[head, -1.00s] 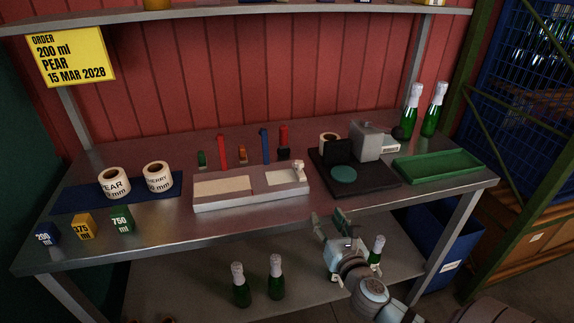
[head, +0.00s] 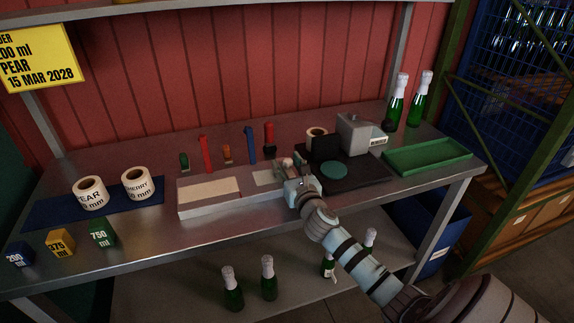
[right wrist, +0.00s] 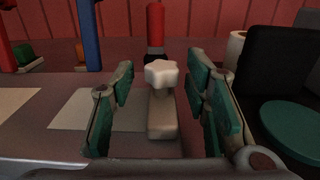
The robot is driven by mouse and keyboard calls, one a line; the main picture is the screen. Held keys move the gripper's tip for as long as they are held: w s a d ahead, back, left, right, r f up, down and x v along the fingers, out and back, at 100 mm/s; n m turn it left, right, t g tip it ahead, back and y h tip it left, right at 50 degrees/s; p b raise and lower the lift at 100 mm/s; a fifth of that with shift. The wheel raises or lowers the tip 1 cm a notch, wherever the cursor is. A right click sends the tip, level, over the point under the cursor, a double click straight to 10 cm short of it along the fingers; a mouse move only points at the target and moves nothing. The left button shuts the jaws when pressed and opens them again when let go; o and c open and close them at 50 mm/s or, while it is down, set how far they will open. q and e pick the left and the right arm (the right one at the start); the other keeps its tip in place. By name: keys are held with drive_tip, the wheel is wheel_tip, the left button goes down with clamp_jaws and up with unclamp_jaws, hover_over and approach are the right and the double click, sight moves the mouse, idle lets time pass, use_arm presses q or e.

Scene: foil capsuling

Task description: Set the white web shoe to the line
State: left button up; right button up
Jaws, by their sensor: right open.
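The web shoe, a pale block (right wrist: 162,118) with a white star-shaped knob (right wrist: 161,73) on top, sits at the right end of the long grey-white fixture (head: 225,198). In the head view its knob (head: 287,161) shows just beyond my right gripper (head: 287,174). In the right wrist view my right gripper (right wrist: 161,88) is open, one green-padded finger on each side of the shoe, with gaps between pads and knob. I cannot make out a setting line on the fixture. My left gripper is not in view.
A black base with a green disc (head: 334,171) and grey machine (head: 357,133) stands close on the right. Upright red, blue, green and orange tools (head: 249,145) stand behind the fixture. Label rolls (head: 90,193) lie left; a green tray (head: 428,157) lies right.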

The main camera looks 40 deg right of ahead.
drive_tip(key=shift+w+d, duration=0.15)
drive_tip(key=shift+w, duration=0.05)
drive_tip(key=shift+r, duration=0.1)
drive_tip(key=shift+s, duration=0.1)
clamp_jaws()
